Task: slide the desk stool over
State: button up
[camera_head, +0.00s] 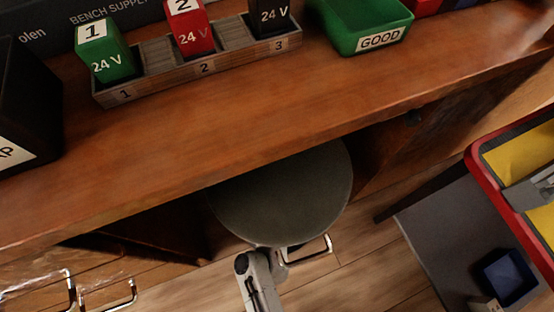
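The desk stool has a round grey-green seat (285,200), partly under the front edge of the wooden desk (220,145). The desk top hides the far part of the seat. A pale grey jointed part that looks like my gripper (260,264) comes up from the bottom of the picture to the near edge of the seat. It looks close to or touching the seat's edge; I cannot tell which. Its fingers are not clear, so I cannot tell whether they are open or shut. The stool's base is mostly hidden.
On the desk are a breaker rack (200,66) with green, red and black blocks, a green GOOD tray (362,28) and a black box (25,105). Right of the stool is a grey surface (440,235) with a blue bin (508,277) and a red-rimmed tray (487,165). Wooden floor (370,275) shows between.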

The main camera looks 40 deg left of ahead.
jog(key=shift+c, duration=0.4)
grip_shut()
dwell(0.4)
